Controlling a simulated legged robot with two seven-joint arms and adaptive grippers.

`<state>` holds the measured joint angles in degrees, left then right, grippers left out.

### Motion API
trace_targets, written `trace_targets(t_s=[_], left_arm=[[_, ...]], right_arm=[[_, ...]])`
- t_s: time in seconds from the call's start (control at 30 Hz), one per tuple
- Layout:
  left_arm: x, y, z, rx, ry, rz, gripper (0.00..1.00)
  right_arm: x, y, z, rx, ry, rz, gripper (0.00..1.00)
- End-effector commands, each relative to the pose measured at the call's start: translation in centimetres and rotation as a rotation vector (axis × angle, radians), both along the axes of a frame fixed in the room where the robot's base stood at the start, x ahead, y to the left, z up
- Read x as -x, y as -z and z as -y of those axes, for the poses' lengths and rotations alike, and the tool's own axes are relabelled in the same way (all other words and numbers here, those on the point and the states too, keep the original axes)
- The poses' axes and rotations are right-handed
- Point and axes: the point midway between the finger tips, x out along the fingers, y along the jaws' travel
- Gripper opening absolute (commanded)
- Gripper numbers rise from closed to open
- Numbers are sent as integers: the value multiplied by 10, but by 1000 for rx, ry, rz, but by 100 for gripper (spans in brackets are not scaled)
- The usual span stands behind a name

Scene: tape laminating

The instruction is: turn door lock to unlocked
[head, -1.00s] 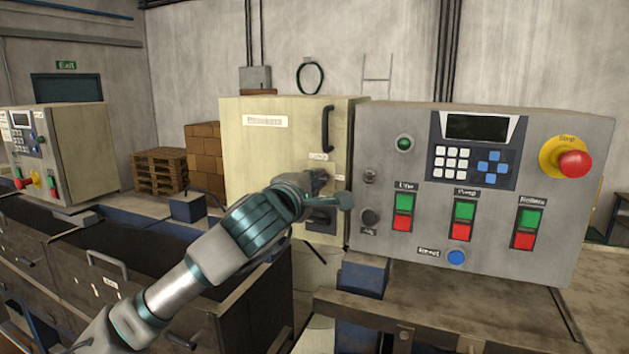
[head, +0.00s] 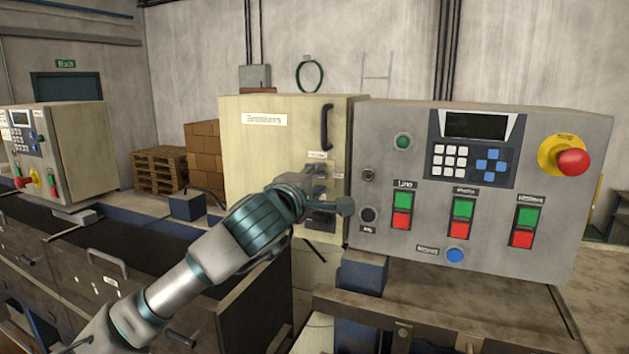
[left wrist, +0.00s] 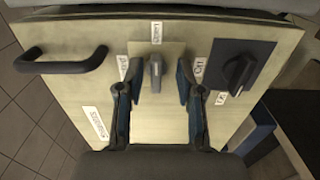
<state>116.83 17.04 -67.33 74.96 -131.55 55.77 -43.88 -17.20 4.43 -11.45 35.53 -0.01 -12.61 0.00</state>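The door lock (left wrist: 155,72) is a small grey knob on a pale plate on the cream breaker cabinet door (head: 280,150). In the left wrist view it stands between my left gripper's fingertips (left wrist: 158,78), with a gap on both sides. My left gripper is open, close in front of the door; in the head view its fingers (head: 334,190) hide most of the lock. Small labels surround the lock, but I cannot read them clearly. My right gripper is in neither view.
A black door handle (left wrist: 65,63) and a dark rotary switch (left wrist: 238,72) flank the lock in the left wrist view. A grey control panel (head: 335,285) with buttons and a red stop button (head: 573,162) stands right of the cabinet.

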Motion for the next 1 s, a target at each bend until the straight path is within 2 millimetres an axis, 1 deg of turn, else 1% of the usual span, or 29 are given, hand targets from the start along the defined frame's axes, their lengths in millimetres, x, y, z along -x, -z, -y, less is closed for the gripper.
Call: trace_targets(t_s=[0.17,0.27,0.37,0.6,0.7,0.83,1.0], left_arm=[[1,-2,-1,2,-1,2,36],[7,-2,-4,2,-1,2,36],[22,-2,-10,2,0,3,36],[72,-1,-31,2,0,4,36],[89,0,-37,1,0,2,36],[102,1,-43,0,0,0,36],[108,1,-46,1,-1,-1,36]], right_arm=[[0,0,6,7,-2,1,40],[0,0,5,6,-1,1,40],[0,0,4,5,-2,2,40],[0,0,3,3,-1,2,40],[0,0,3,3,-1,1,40],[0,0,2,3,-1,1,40],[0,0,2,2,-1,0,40]])
